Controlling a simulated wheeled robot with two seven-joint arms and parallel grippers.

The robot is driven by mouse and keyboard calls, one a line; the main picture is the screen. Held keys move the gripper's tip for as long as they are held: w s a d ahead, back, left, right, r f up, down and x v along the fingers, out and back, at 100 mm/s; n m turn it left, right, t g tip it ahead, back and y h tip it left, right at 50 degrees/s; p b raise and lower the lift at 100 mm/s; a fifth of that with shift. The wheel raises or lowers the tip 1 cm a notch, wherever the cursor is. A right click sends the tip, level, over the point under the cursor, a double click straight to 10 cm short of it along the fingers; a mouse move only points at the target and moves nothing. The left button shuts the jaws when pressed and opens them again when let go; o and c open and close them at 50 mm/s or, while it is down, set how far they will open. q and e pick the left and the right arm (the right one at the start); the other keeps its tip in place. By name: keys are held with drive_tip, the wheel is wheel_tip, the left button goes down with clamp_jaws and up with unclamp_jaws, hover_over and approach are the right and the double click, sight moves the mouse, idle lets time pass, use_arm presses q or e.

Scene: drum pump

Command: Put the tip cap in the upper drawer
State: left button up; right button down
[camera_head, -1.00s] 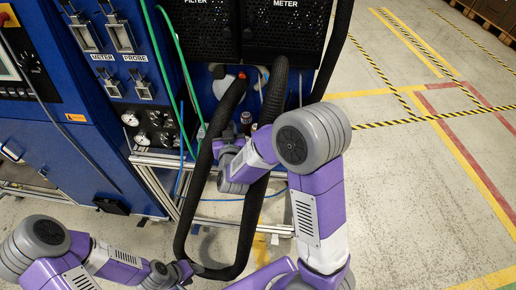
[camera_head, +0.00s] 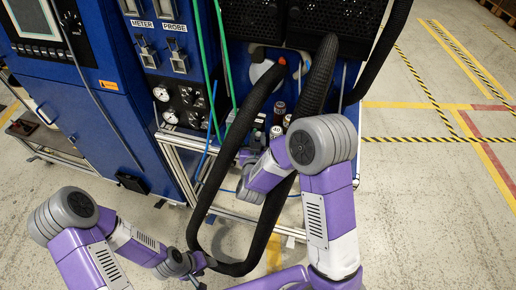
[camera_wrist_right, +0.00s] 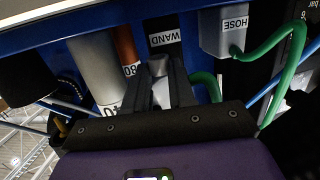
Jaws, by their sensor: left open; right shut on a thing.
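My right gripper (camera_wrist_right: 160,82) is shut in the right wrist view, with a small grey piece (camera_wrist_right: 160,64) between its fingertips, below the WAND label. I take this piece for the tip cap, but its shape is mostly hidden. In the head view, my right arm (camera_head: 268,172) reaches in front of the pump rack, and its fingers cannot be made out. My left gripper (camera_head: 198,268) is low in the head view beside the loop of black hose; its fingers are small and partly hidden. The upper drawer cannot be clearly identified on the blue cabinet (camera_head: 95,115).
A thick black hose (camera_head: 195,225) hangs in a loop between my arms. Green hoses (camera_head: 222,60) run down the panel. In the wrist view, a grey cylinder (camera_wrist_right: 95,65), an orange cylinder (camera_wrist_right: 127,50) and a HOSE holder (camera_wrist_right: 222,35) are close by. Open floor (camera_head: 430,200) lies right.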

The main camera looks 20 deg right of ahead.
wheel_tip(320, 180, down, 4)
drive_tip(key=shift+r+b, duration=0.1)
drive_tip(key=shift+b, duration=0.55)
drive_tip(key=shift+r, duration=0.1)
drive_tip(key=shift+f, duration=0.3)
drive_tip(key=c, duration=1)
unclamp_jaws()
drive_tip(key=shift+r, duration=0.1)
drive_tip(key=shift+o, duration=0.3)
